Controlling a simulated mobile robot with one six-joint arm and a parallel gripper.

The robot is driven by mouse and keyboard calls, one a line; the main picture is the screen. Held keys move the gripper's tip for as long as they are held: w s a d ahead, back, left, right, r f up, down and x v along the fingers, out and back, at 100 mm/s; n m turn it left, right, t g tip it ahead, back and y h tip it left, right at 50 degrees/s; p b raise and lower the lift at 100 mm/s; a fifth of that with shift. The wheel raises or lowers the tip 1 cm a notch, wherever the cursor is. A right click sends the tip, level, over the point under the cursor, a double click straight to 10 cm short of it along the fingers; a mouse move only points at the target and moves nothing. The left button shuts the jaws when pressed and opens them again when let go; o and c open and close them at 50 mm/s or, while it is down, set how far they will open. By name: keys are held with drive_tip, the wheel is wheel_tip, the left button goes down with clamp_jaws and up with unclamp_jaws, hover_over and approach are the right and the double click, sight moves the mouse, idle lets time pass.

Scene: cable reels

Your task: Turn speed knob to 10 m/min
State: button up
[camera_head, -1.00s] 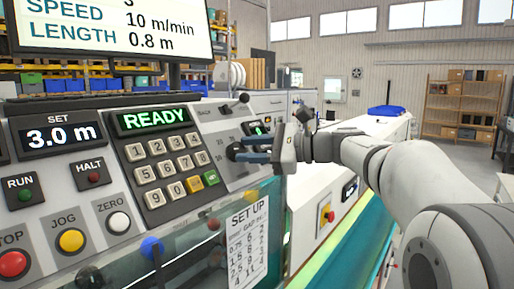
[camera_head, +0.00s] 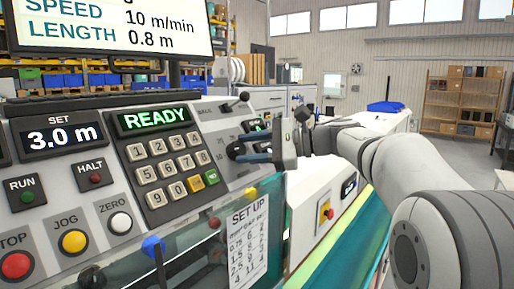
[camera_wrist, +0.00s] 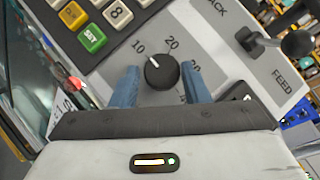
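The black speed knob (camera_wrist: 161,72) sits on the grey panel in the wrist view, with 10, 20 and 30 printed around it. Its white mark points up-left, towards the 10. In the head view the knob (camera_head: 234,151) is partly covered by the fingers. My gripper (camera_wrist: 160,86) has its two blue fingers on either side of the knob, with visible gaps to it. It is open. In the head view my gripper (camera_head: 248,146) reaches the panel from the right. The display (camera_head: 110,25) reads SPEED 10 m/min and LENGTH 0.8 m.
A lever (camera_head: 236,102) stands above the knob, marked FEED in the wrist view (camera_wrist: 298,43). A keypad (camera_head: 165,165) with a green SET key lies left of the knob. The READY display (camera_head: 154,120) is lit. A SET UP sheet (camera_head: 247,240) hangs below.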

drive_tip(key=shift+o, duration=0.8)
drive_tip(key=shift+a, duration=0.1)
drive_tip(key=shift+o, duration=0.9)
drive_tip(key=v, duration=0.8)
